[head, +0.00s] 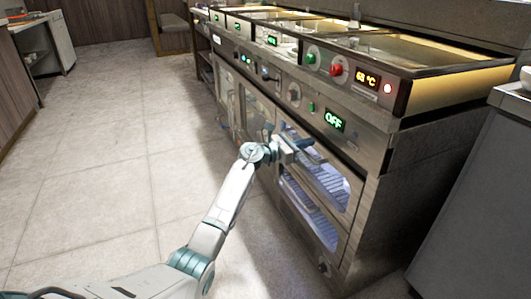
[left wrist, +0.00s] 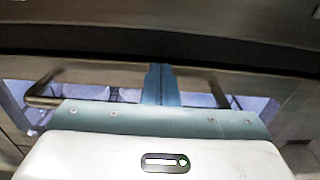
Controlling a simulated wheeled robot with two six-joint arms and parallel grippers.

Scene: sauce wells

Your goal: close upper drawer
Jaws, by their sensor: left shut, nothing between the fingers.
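The upper drawer (head: 336,180) is a steel front with a lit glass window, low on the right part of the long steel counter unit. It looks flush or nearly flush with the unit; a small gap cannot be ruled out. My left gripper (head: 303,153) is at the upper part of this front. In the left wrist view its blue fingers (left wrist: 161,82) are together and empty, pointing at the front near the middle of the bar handle (left wrist: 44,96). Whether they touch it cannot be told. My right gripper is out of view.
A lower lit window front (head: 308,208) sits directly below. Above are an OFF display (head: 334,121), knobs and heated sauce wells (head: 430,58). A grey cabinet (head: 470,190) stands close on the right. The tiled floor (head: 110,150) on the left is clear.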

